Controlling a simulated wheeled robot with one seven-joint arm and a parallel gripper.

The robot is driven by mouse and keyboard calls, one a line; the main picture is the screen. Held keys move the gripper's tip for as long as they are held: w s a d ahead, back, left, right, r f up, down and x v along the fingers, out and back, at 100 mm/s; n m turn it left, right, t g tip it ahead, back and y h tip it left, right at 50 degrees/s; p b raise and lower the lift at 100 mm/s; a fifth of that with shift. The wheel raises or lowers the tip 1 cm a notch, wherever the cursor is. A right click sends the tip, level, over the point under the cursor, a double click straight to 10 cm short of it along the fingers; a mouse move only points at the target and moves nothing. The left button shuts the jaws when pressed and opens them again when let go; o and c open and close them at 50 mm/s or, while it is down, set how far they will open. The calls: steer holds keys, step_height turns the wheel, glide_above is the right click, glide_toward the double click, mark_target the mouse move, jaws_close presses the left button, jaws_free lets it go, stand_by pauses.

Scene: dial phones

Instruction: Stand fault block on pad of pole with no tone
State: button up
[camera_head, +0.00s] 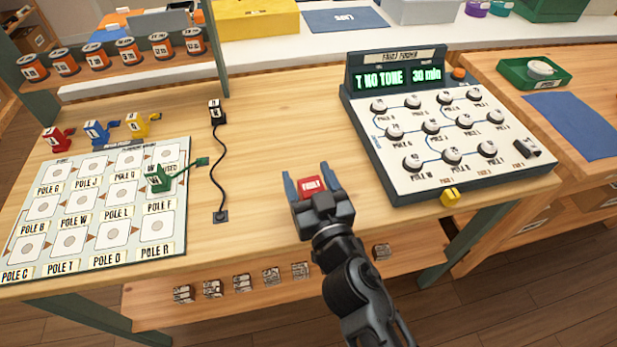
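My gripper (311,182) is over the middle of the table, with its blue fingers on either side of a red block marked FAULT (311,187). The fingers look closed on the block.
Red (52,138), blue (96,131) and yellow (136,123) blocks stand behind the map. A black handset-like piece (216,110) with a cord (216,165) lies between map and gripper. Several labelled cylinders (130,50) line a shelf. The table around my gripper is clear.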

steer(key=shift+o, duration=0.4)
steer(key=v, duration=0.2)
steer(key=b+v, duration=0.1)
steer(key=v, duration=0.5)
steer(key=shift+w+d, duration=0.2)
steer(key=shift+d, duration=0.2)
steer(key=shift+d+f, duration=0.1)
steer(key=s+d+m+h, duration=0.1)
steer(key=s+d+h, duration=0.1)
steer(key=s+d, duration=0.6)
steer(key=s+d+m+g+h, duration=0.1)
steer(key=s+d+h, duration=0.1)
steer(key=s+d, duration=0.7)
steer(key=s, duration=0.7)
steer(key=shift+s+m, duration=0.3)
steer(key=shift+s, duration=0.1)
steer(key=s+d+r, duration=0.1)
steer(key=s+r, duration=0.1)
steer(key=s+d+r+m+h, duration=0.1)
steer(key=s+r, duration=0.1)
steer(key=s, duration=0.1)
steer(key=s+d+r+g+h, duration=0.1)
steer(key=s+r, duration=0.1)
steer(key=shift+s+r+m, duration=0.15)
steer(key=shift+s+m, duration=0.15)
